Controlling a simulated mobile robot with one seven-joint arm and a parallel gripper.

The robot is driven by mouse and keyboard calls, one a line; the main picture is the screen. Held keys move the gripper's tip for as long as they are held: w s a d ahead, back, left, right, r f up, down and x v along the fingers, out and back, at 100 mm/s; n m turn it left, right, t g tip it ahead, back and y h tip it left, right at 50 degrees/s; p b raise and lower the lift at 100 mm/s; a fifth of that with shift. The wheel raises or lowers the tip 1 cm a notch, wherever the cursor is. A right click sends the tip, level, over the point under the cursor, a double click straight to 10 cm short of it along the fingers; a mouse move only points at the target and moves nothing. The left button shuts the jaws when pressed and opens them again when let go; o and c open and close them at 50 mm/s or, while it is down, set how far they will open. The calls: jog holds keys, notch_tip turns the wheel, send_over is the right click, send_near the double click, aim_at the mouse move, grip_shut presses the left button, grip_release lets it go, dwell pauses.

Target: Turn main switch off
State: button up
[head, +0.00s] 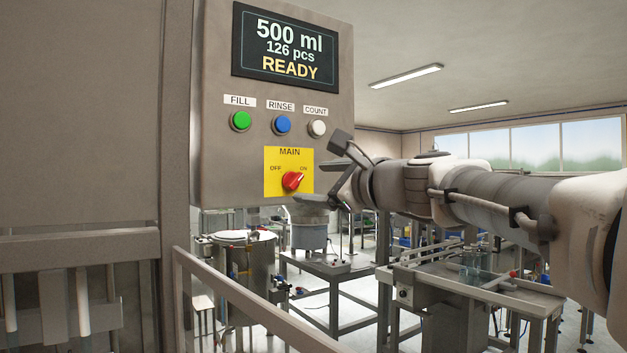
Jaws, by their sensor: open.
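The main switch (292,181) is a red rotary knob on a yellow plate (273,188) low on the grey control panel (225,140). The plate reads MAIN, with OFF at left and ON at right. The knob's pointer is tilted up to the right, toward ON. My gripper (326,180) is open and empty, just right of the knob, reaching in from the right. Its fingers appear apart from the knob, though the exact gap in depth is hard to tell.
Above the switch sit a green FILL button (241,121), a blue RINSE button (283,124) and a white COUNT button (317,127). The display (286,48) reads 500 ml, 126 pcs, READY. A metal rail (235,298) runs below the panel. Machine tables stand behind my arm.

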aim_at(297, 181)
jog(key=x, duration=0.6)
jog(key=shift+p, duration=0.3)
grip_shut()
